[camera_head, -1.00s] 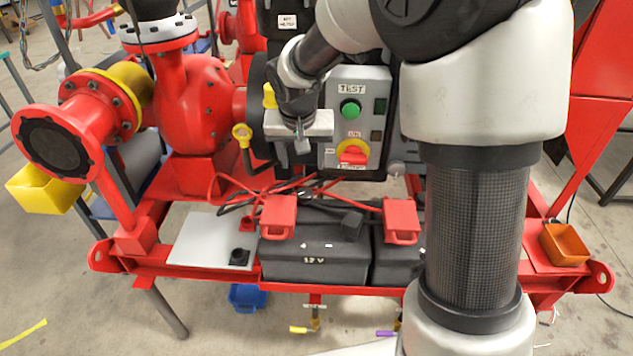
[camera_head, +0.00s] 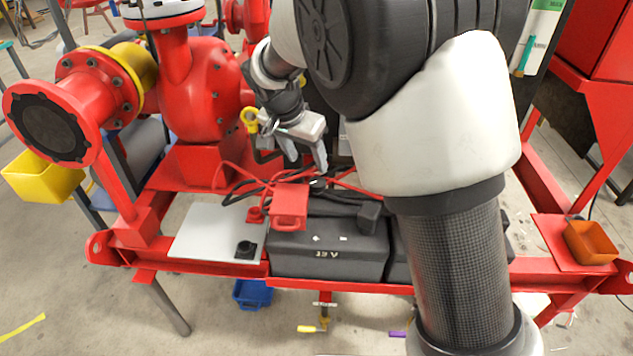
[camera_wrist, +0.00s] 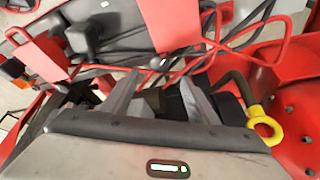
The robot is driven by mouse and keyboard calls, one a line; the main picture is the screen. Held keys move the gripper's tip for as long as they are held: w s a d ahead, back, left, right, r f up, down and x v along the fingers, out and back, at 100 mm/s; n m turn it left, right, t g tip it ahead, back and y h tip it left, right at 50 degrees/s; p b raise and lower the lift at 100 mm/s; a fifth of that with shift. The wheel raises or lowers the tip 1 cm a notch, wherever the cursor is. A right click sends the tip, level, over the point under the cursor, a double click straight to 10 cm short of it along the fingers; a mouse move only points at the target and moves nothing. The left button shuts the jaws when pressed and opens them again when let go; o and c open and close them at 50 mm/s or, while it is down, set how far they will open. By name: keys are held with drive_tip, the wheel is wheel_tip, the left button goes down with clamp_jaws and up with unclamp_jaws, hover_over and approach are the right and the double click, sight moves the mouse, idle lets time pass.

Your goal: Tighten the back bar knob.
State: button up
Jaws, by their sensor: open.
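My gripper (camera_head: 306,160) points down behind the near battery (camera_head: 330,252), at its back edge, with its jaws apart and empty. In the wrist view its two fingers (camera_wrist: 160,80) stand apart above dark cables and a small pale part (camera_wrist: 163,63) just beyond the tips. That part may be the back bar knob, but I cannot tell for sure. A dark bar (camera_head: 330,203) crosses the battery top with a black block (camera_head: 369,214) on it. My arm covers the second battery and much of the panel behind.
A red terminal cover (camera_head: 290,206) sits on the battery near my gripper, and red cables (camera_head: 235,178) loop behind it. A yellow ring handle (camera_head: 250,119) stands close left of my wrist. The red pump (camera_head: 205,90) is at left.

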sight(317, 182)
drive_tip(key=b+x, duration=0.1)
drive_tip(key=x, duration=0.9)
drive_tip(key=shift+w+f+b, duration=0.15)
drive_tip(key=shift+f+b, duration=0.2)
drive_tip(key=c, duration=1)
drive_tip(key=shift+c, duration=0.2)
drive_tip(key=shift+n, duration=0.3)
drive_tip(key=shift+d+n+y, duration=0.2)
drive_tip(key=shift+n+y, duration=0.4)
drive_tip(key=shift+n, duration=0.6)
drive_tip(key=shift+n+t+y+p, duration=0.3)
drive_tip(key=shift+n+y, duration=0.2)
drive_tip(key=shift+n, duration=0.9)
